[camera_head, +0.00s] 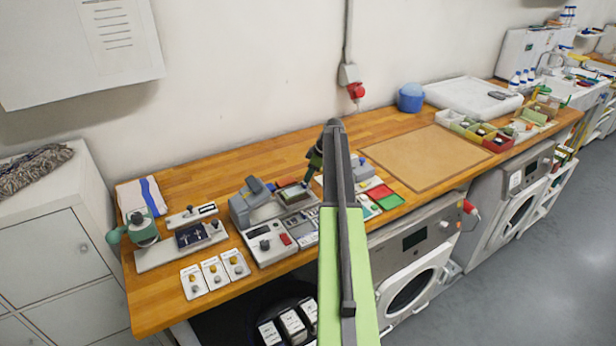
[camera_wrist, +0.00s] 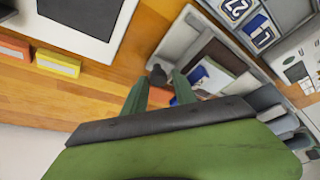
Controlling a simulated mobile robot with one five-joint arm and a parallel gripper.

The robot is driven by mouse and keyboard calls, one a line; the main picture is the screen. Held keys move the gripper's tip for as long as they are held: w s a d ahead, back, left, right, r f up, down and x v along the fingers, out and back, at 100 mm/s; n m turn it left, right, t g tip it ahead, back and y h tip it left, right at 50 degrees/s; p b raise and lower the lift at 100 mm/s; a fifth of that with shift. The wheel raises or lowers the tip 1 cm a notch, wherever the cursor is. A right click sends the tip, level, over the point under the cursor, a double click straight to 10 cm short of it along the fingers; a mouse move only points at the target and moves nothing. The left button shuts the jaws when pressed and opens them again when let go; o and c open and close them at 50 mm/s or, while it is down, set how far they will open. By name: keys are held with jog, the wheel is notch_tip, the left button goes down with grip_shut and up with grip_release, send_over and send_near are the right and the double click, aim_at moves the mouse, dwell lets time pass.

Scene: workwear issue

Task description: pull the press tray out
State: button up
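The press tray (camera_wrist: 222,57) shows in the wrist view as a pale-framed tray with a dark brown pad and a white and blue piece on it. A dark knob (camera_wrist: 158,74) is at its near-left edge. In the head view the tray (camera_head: 294,196) is beside the grey press (camera_head: 250,201) on the wooden bench. My gripper (camera_wrist: 160,86) has its two green fingers apart, with the knob just beyond and between the tips. I cannot tell whether they touch it. In the head view, my arm partly hides the area to the right of the tray.
A control box (camera_head: 269,243) stands in front of the press. Red and green trays (camera_head: 381,193) lie to the right, then a bare tan mat (camera_head: 425,157). Small cards with knobs (camera_head: 214,272) lie at the front left. A washing machine (camera_head: 413,255) stands under the bench.

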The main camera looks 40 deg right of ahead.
jog(key=shift+r, duration=0.1)
jog(key=p+v, duration=1.6)
jog(key=v, duration=0.1)
jog(key=shift+r, duration=0.1)
